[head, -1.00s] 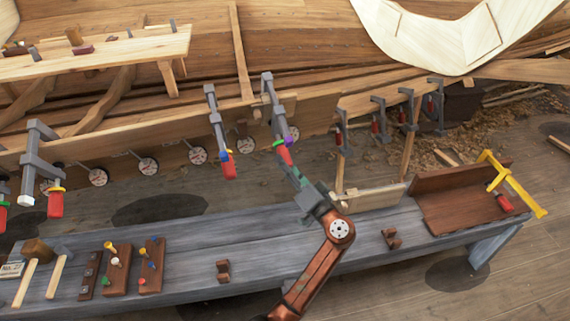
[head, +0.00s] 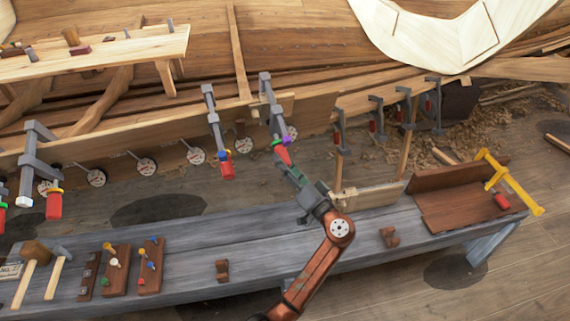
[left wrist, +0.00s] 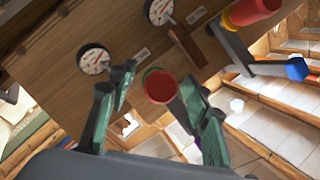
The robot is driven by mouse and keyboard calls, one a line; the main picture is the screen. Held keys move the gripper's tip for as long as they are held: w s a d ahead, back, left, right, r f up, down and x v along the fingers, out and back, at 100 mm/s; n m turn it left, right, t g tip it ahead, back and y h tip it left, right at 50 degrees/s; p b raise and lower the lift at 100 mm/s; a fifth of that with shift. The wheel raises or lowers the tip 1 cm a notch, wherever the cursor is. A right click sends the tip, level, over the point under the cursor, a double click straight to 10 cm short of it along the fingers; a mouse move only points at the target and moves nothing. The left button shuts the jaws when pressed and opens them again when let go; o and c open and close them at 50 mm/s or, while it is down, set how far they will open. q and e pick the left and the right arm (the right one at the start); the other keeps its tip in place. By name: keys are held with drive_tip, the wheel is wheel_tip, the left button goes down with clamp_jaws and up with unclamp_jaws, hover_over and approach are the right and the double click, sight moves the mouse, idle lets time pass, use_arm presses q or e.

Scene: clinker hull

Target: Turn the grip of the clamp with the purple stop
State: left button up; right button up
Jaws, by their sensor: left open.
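The clamp with the purple stop (head: 287,139) hangs on the hull plank in the middle of the head view. Its red grip (head: 283,155) points down, with a green collar above it. My left gripper (head: 289,169) is open just below this grip, its fingers pointing up at it. In the left wrist view the round end of the red grip (left wrist: 160,87) shows between the two spread green fingers (left wrist: 160,98). I see no clear contact. Only a little purple shows there, partly hidden by a finger. My right gripper is not in view.
A neighbouring clamp with a red grip (head: 227,171) and blue stop hangs close to the left. Round dials (head: 147,168) line the plank. A grey bench (head: 190,237) with mallets and peg boards lies below. More clamps (head: 376,115) hang on a rail at right.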

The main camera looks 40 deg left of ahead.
use_arm(q)
drive_tip(key=v, duration=1.2)
drive_tip(key=shift+w, duration=0.1)
idle(0.6)
idle(0.7)
